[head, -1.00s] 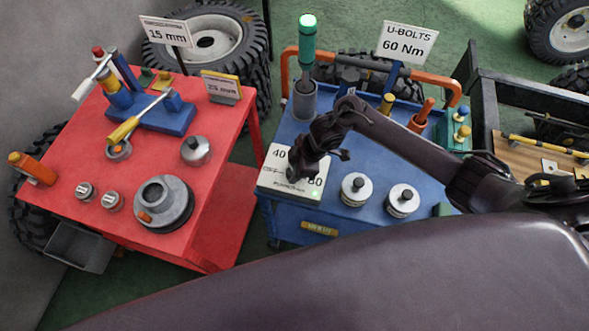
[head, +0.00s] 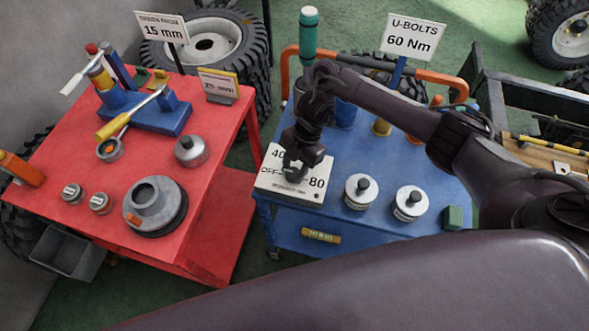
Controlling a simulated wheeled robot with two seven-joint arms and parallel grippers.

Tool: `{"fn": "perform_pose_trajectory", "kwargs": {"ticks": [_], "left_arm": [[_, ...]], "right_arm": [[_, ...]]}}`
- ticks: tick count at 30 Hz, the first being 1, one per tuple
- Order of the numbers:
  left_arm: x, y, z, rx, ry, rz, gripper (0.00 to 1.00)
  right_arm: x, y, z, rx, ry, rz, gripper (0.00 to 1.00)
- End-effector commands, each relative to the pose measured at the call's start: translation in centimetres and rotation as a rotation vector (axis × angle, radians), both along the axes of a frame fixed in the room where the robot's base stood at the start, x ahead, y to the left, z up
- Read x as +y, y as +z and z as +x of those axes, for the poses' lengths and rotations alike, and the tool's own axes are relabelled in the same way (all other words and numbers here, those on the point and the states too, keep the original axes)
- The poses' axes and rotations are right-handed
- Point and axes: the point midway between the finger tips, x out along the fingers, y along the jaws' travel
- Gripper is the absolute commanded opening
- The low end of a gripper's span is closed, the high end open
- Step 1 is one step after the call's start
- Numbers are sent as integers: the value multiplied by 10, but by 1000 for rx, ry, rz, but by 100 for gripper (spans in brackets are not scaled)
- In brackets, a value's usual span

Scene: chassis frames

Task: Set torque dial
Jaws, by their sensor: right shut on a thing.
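The torque dial sits on a white plate (head: 274,191) at the front left of the blue cart. The plate shows "40", "OFF" and "80"; the knob and its pointer are hidden under my right gripper. My right gripper (head: 293,174) points down over the plate and is shut on the dial knob. A small indicator dot (head: 316,197) on the plate is dark. A sign (head: 412,37) behind the cart reads "U-BOLTS 60 Nm". The green lamp (head: 308,32) on the cart looks unlit. My left gripper is not in view.
Two silver knobbed weights (head: 360,191) stand right of the plate on the blue cart (head: 335,222). An orange rail (head: 437,82) runs along its back. A red table (head: 95,160) with tools and a round grey part (head: 155,206) stands to the left, across a narrow gap.

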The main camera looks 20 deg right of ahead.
Motion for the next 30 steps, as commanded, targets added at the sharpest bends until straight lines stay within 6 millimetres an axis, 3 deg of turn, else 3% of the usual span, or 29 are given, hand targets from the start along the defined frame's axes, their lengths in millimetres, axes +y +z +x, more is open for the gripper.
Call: {"fn": "perform_pose_trajectory", "kwargs": {"ticks": [21,22,26,30], "left_arm": [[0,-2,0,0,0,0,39],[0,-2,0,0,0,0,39],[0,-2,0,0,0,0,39],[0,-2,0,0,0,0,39]], "right_arm": [[0,0,0,0,70,-1,14],[0,0,0,0,70,-1,41],[0,0,0,0,70,-1,58],[0,0,0,0,69,0,59]]}}
